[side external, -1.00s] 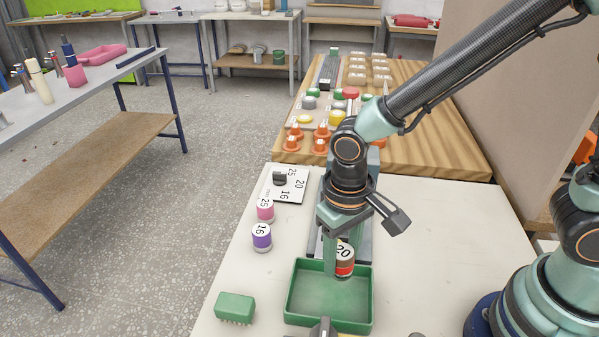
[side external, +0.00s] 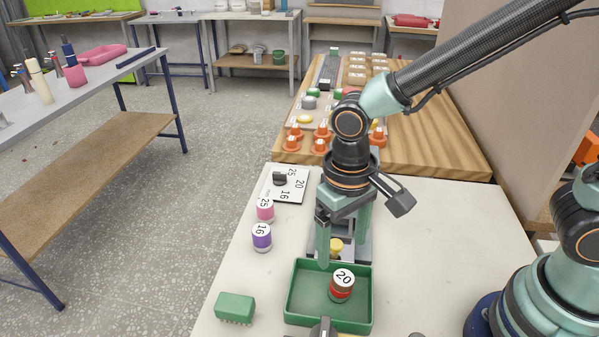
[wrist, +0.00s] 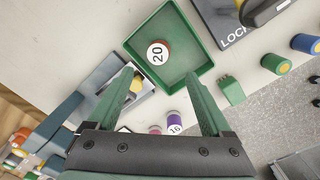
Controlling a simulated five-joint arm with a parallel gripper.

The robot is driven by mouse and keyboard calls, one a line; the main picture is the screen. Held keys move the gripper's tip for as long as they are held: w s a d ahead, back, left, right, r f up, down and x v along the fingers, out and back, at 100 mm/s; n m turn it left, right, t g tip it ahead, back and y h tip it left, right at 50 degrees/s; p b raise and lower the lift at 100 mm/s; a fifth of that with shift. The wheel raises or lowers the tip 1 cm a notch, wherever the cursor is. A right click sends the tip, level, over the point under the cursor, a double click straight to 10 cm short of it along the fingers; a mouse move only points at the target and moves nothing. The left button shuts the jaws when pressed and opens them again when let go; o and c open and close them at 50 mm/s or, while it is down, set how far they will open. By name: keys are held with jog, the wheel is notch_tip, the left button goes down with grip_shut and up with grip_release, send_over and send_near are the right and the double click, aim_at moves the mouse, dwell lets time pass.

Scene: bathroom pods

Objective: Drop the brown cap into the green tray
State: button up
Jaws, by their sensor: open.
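In the wrist view the cap (wrist: 158,53) sits in the left part of the green tray (wrist: 203,47), apart from both fingers. My gripper (side external: 343,257) is open and empty, above and behind the cap near the tray's far edge; its two spread fingers (wrist: 160,76) also show in the wrist view.
A purple cap marked 16 (side external: 262,238) and a pink cap marked 25 (side external: 265,211) stand left of the tray. A green brush-like block (side external: 235,308) lies beside it. A yellow knob (side external: 336,247) is behind the tray. The white table is clear at right.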

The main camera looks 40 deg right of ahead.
notch_tip(320, 180, up, 9)
dwell(0.3)
jog(key=shift+w+f, duration=0.1)
jog(key=d+r+t, duration=0.2)
jog(key=d+t, duration=0.1)
jog(key=d, duration=0.5)
jog(key=w+d+r+t, duration=0.1)
jog(key=d+r+t, duration=0.1)
jog(key=d, duration=0.7)
jog(key=shift+w+t, duration=0.15)
jog(key=shift+t, duration=0.35)
